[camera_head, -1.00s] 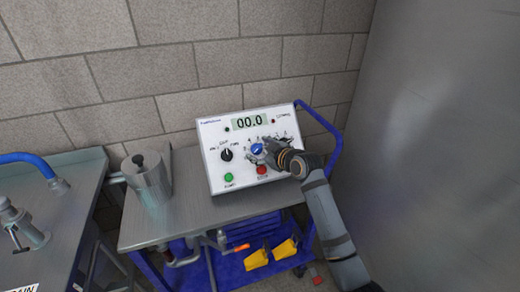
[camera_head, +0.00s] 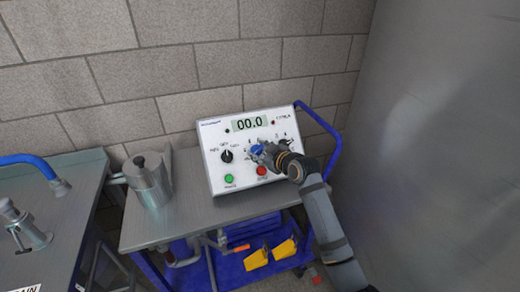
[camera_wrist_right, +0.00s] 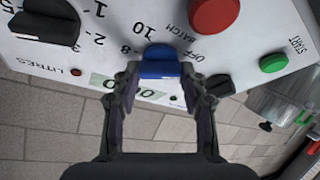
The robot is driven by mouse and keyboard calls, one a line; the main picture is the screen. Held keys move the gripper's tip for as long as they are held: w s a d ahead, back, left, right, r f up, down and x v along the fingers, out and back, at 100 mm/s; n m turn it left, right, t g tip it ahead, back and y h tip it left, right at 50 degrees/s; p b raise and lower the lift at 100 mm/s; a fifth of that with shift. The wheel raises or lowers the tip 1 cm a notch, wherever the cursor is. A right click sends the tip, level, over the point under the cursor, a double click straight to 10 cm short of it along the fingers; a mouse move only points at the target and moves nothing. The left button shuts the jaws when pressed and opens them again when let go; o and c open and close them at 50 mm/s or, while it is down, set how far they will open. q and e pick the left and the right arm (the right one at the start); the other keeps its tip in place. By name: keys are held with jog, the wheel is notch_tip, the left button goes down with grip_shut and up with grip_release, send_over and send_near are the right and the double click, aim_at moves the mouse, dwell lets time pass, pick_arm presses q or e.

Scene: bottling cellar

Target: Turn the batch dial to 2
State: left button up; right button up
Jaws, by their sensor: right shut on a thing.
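The control box (camera_head: 212,158) stands on the cart, with a display reading 00.0. Its blue batch dial (camera_head: 257,149) is partly hidden by my right gripper (camera_head: 268,151) in the head view. In the right wrist view the blue dial (camera_wrist_right: 158,62) sits between both fingertips of my right gripper (camera_wrist_right: 160,73), which is shut on it. "BATCH", "OFF" and "10" are printed close to the dial. I cannot tell which mark its pointer faces. My left gripper is not in view.
The panel also has a black mode knob (camera_head: 226,155), a green start button (camera_head: 229,178) and a red button (camera_head: 262,171). A metal can (camera_head: 151,183) stands on the cart (camera_head: 205,215) to the left. A grey wall (camera_head: 430,120) stands close on the right.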

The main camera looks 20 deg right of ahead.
jog(key=m+h+p, duration=0.1)
jog(key=m+p, duration=0.1)
jog(key=m+h+p, duration=0.1)
jog(key=m+p, duration=0.3)
jog(key=p, duration=0.1)
jog(key=shift+a+r+m+t+h, duration=0.15)
jog(key=shift+r+m+t+h, duration=0.1)
jog(key=shift+m+t+h, duration=0.15)
jog(key=shift+f+m+h+p, duration=0.1)
jog(key=shift+m+h+p, duration=0.3)
jog(key=shift+m+p, duration=0.35)
jog(key=shift+f+m+h, duration=0.15)
jog(key=shift+m+h, duration=0.35)
jog(key=shift+m, duration=0.75)
jog(key=o, duration=1.1)
jog(key=shift+o, duration=0.2)
